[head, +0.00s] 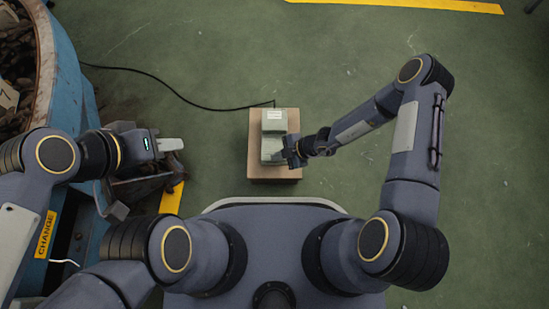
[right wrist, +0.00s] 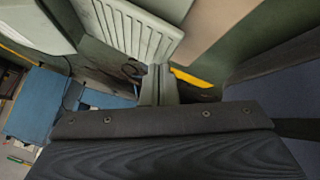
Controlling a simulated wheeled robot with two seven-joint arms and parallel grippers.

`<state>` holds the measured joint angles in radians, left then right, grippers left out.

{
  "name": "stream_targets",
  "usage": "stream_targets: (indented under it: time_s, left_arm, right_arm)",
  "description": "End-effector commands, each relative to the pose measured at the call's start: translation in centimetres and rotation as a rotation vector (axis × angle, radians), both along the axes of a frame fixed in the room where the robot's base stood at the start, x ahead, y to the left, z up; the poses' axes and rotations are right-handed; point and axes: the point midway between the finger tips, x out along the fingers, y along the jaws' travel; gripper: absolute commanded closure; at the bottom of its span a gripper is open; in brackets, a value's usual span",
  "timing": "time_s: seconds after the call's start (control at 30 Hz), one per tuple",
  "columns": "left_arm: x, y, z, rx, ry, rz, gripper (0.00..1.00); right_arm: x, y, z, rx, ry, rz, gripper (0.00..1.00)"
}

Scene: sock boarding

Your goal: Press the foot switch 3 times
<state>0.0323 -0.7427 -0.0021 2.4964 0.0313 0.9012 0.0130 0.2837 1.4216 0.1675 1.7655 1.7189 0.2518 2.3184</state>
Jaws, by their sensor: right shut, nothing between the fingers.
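The foot switch (head: 273,122) is a pale grey-green box with a pedal, sitting on a tan block on the floor in the head view. Its ribbed pedal (right wrist: 128,28) shows at the top of the right wrist view. My right gripper (head: 287,155) is over the lower part of the switch and hides some of it. Its fingers (right wrist: 158,84) are shut with nothing between them, close to the pedal; I cannot tell whether they touch it. My left gripper (head: 172,144) is at the left, away from the switch; whether its fingers are open is unclear.
The tan block (head: 262,174) carries the switch. A black cable (head: 165,84) runs from it to the left. A blue rusty-rimmed bin (head: 66,70) stands at the left, near my left arm. The green floor right of the block is clear.

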Motion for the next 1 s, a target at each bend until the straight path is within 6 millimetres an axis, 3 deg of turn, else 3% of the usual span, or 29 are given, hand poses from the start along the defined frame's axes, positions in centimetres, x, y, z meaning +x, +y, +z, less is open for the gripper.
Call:
stream_targets:
  time_s: [1.0]
  left_arm:
    - [0.0,0.0,-0.8,0.000,0.000,0.000,0.64]
  right_arm:
    - [-0.3,0.0,-1.3,-0.001,0.002,-0.001,1.00]
